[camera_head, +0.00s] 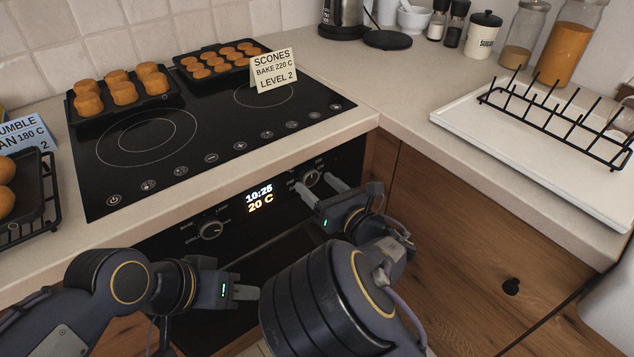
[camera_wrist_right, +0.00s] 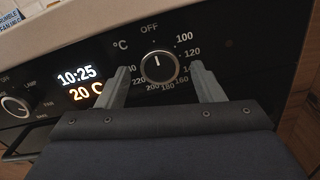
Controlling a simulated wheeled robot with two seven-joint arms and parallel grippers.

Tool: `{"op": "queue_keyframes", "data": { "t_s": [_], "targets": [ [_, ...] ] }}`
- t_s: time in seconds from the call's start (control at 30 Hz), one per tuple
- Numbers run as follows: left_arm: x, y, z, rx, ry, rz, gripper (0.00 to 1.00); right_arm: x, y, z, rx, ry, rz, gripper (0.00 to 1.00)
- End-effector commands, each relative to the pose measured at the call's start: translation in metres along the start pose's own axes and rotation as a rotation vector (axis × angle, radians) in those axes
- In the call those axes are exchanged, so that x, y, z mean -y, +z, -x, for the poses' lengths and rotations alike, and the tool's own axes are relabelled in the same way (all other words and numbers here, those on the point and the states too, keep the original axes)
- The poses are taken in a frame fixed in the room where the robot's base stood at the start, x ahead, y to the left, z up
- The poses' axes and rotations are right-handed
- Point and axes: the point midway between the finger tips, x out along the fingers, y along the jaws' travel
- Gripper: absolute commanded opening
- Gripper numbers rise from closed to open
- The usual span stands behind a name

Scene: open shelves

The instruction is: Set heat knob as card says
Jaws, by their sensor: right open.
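The heat knob (camera_wrist_right: 158,67) is a round dark dial with a bright rim on the oven panel. Its white mark points up towards OFF, and a temperature scale runs around it. In the head view the knob (camera_head: 312,178) sits right of the display. My right gripper (camera_head: 318,186) is open, its fingers on either side of the knob; contact is not clear. A card (camera_head: 273,70) on the hob reads SCONES, BAKE 220 C, LEVEL 2. The oven display (camera_head: 260,198) reads 10:25 and 20 C. My left gripper (camera_head: 247,292) is low before the oven, its fingers seen edge-on.
A second knob (camera_head: 211,229) is left of the display. Two dark trays (camera_head: 128,104) (camera_head: 247,69) of baked goods stand on the hob. A blue card (camera_head: 27,135), partly cut off, shows 180 C. A black rack (camera_head: 560,128) stands on a white board at right.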

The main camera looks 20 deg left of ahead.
Motion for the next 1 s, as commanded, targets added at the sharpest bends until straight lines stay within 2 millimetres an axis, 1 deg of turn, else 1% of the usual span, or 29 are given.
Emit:
{"op": "queue_keyframes", "data": {
  "t_s": [0.03, 0.13, 0.4, 0.47, 0.7, 0.77, 1.0],
  "targets": [
    [-0.0001, -0.0001, 0.0002, 0.0, 0.0, 0.0, 0.36, -0.0002, -0.0003, -0.0053, 0.0, 0.001, 0.0, 0.61],
    [-0.0001, -0.0002, 0.0003, 0.0, 0.0, 0.0, 0.36, -0.0001, -0.0003, -0.0111, -0.001, 0.0, 0.0, 0.61],
    [-0.0001, -0.0001, 0.0002, 0.0, 0.0, 0.0, 0.36, 0.0002, -0.0003, -0.0127, -0.001, -0.001, -0.001, 0.61],
    [-0.0001, -0.0001, 0.0002, 0.0, 0.0, 0.0, 0.36, 0.0002, -0.0003, -0.0126, 0.0, -0.001, -0.001, 0.55],
    [-0.0001, -0.0001, 0.0002, 0.0, 0.0, 0.0, 0.36, 0.0003, -0.0002, -0.0125, 0.0, -0.001, -0.002, 0.23],
    [-0.0001, -0.0001, 0.0002, 0.0, 0.0, 0.0, 0.36, 0.0003, -0.0002, -0.0125, 0.0, -0.001, -0.002, 0.16],
    [0.0008, 0.0009, -0.0017, 0.0, 0.0, 0.0, 0.36, 0.0006, -0.0005, -0.0124, 0.001, -0.002, -0.024, 0.16]
  ]
}}
